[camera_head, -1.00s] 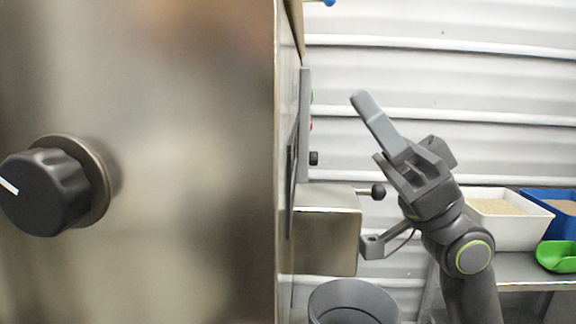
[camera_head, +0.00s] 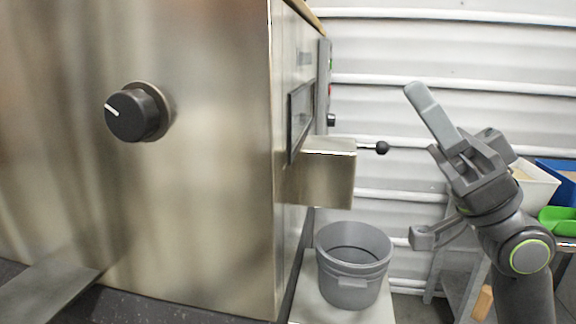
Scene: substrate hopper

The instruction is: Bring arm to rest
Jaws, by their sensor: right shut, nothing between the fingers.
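My right gripper (camera_head: 428,104) is raised at the right of the head view, pointing up and to the left. It is shut and empty, in front of the corrugated wall. It stands to the right of the steel hopper (camera_head: 210,210) and touches nothing that I can see. The hopper has a black knob (camera_head: 131,116) on its near face. My left gripper is not in view.
A grey bucket (camera_head: 351,272) stands on a pale platform (camera_head: 312,311) below the chute. The space between bucket and arm looks free.

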